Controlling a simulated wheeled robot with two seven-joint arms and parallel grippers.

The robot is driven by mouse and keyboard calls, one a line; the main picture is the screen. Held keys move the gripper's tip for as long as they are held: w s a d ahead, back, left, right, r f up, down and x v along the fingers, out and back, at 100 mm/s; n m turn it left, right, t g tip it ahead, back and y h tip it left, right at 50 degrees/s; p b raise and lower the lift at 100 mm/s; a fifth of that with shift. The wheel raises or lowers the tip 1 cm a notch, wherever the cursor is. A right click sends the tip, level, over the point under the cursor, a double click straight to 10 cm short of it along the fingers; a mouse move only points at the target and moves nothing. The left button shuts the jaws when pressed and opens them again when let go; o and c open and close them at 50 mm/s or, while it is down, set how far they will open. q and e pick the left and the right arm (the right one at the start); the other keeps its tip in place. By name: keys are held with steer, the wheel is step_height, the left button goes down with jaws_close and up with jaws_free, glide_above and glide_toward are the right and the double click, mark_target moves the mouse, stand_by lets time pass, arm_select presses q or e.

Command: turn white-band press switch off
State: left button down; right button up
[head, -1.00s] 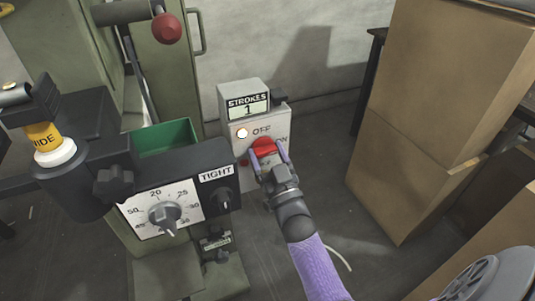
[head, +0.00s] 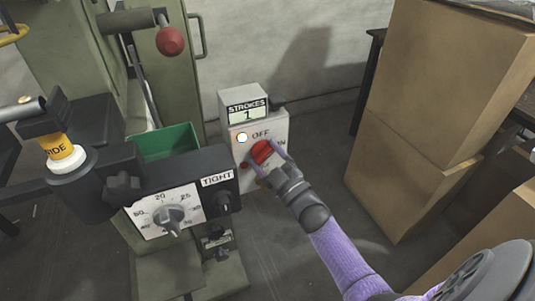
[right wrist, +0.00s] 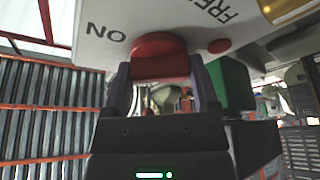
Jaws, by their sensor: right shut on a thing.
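The press (head: 100,165) stands at left. Its ram carries a yellow band (head: 63,152) with partly hidden lettering and a white band (head: 72,165) below. The grey switch box (head: 245,102) has a STROKES display reading 1, a pale lamp (head: 242,138) that looks lit, and OFF and ON labels. My right gripper (head: 266,156) is shut on the red switch knob (head: 261,151), which sits tilted below OFF. In the right wrist view the knob (right wrist: 160,58) is between the fingers, near the ON label. My left gripper is not in view.
A dial panel (head: 165,215) and a TIGHT knob (head: 222,202) sit left of my right gripper. A green bin (head: 165,140) is behind them. Cardboard boxes (head: 440,110) stack at right. A red ball handle (head: 170,41) hangs at upper left.

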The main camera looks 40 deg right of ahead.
steer(key=shift+r+n+g+y+p, duration=0.15)
steer(key=shift+n+g+y+p, duration=0.2)
steer(key=shift+n, duration=0.85)
steer(key=n+g+y+p, duration=0.1)
steer(key=n, duration=0.2)
steer(key=n+g+p, duration=0.1)
steer(key=n, duration=0.1)
steer(key=n+p, duration=0.1)
steer(key=n, duration=0.1)
steer(key=shift+n+g, duration=0.35)
steer(key=shift+n, duration=0.05)
arm_select(q)
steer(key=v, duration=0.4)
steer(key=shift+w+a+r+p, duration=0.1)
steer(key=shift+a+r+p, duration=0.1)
steer(key=shift+p, duration=0.15)
arm_select(e)
steer(key=shift+n, duration=0.3)
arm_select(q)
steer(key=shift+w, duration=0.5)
